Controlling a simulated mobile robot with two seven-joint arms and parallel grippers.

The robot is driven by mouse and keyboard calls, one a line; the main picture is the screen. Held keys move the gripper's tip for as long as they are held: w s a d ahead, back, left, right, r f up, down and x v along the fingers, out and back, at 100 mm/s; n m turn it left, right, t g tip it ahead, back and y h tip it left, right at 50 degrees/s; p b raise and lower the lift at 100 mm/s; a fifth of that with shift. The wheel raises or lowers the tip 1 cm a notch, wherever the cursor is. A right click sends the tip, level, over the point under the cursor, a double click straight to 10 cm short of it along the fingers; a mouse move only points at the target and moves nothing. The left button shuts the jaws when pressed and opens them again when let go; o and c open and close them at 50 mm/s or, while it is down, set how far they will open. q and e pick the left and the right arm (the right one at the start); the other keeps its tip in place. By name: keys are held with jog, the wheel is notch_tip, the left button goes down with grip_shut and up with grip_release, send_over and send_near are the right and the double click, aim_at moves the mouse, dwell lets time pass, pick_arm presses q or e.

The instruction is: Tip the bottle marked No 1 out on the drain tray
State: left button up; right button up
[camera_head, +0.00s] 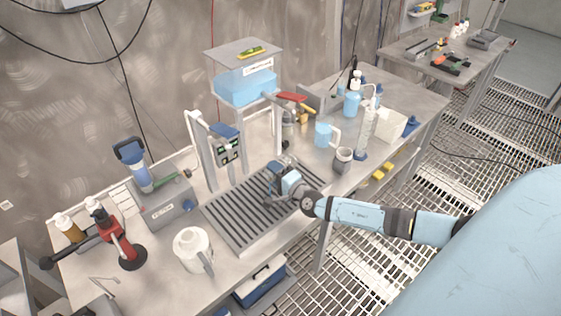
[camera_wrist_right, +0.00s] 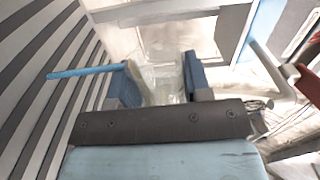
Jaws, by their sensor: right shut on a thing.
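My right gripper (camera_head: 274,188) is low over the slotted drain tray (camera_head: 228,222), near its right end. In the right wrist view the gripper (camera_wrist_right: 160,82) has its two blue-grey fingers on either side of a pale, see-through thing (camera_wrist_right: 163,84), which looks like a clear bottle. No mark can be read on it, and its tilt is hard to tell. In the head view the gripper mostly hides it. The tray's dark slats show at the left of the wrist view (camera_wrist_right: 38,75). My left gripper is not in view.
A white jug (camera_head: 190,250) stands left of the tray. A dispenser with a blue tank (camera_head: 245,85) stands behind. A blue mug (camera_head: 324,135), a grey cup (camera_head: 343,160) and a tall clear cylinder (camera_head: 366,130) are right.

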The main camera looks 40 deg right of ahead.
jog(key=shift+a+n, duration=0.1)
jog(key=shift+n, duration=0.3)
jog(key=shift+a+n+p, duration=0.1)
jog(key=shift+n+p, duration=0.2)
jog(key=shift+p, duration=0.3)
dwell(1.2)
jog(key=shift+f+m+b, duration=0.15)
jog(key=shift+m+b, duration=0.35)
jog(key=shift+b, duration=0.15)
jog(key=shift+d+m+b, duration=0.35)
jog(key=shift+m+b, duration=0.05)
jog(key=shift+m, duration=0.4)
jog(key=shift+r, duration=0.25)
